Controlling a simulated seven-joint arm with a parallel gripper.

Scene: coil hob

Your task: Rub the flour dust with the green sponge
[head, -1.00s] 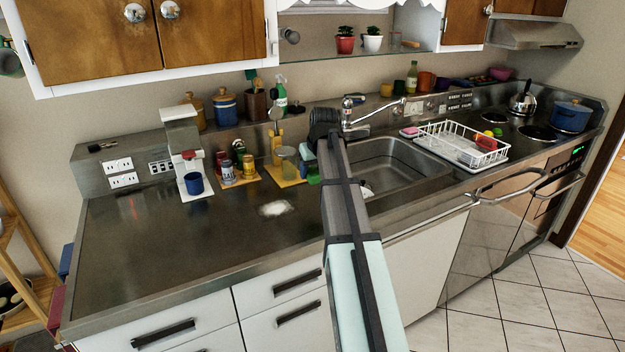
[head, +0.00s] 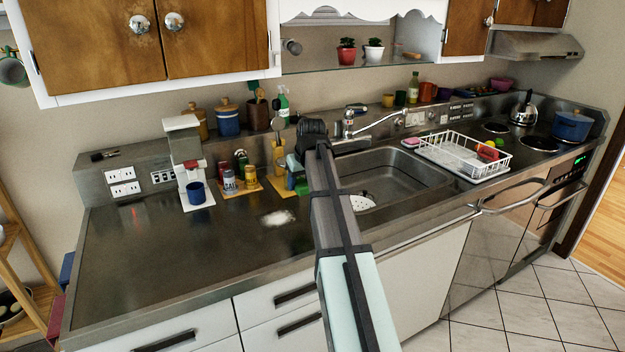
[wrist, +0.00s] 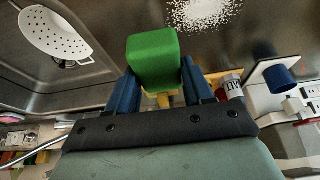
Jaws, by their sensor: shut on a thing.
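The flour dust (head: 277,218) is a white patch on the steel counter, left of the sink. It also shows at the top of the wrist view (wrist: 203,10), speckled at its edges. My gripper (wrist: 157,82) is shut on the green sponge (wrist: 152,52), which sits between its blue fingers. In the head view, the sponge (head: 302,188) is partly hidden by my arm. It is to the right of and behind the dust, apart from it. I cannot tell its exact height above the counter.
The sink (head: 400,178) lies to the right, with a white strainer (wrist: 57,32) in it. Jars on a wooden board (head: 240,188) and a coffee machine with a blue cup (head: 196,193) stand behind the dust. The counter's left part is clear.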

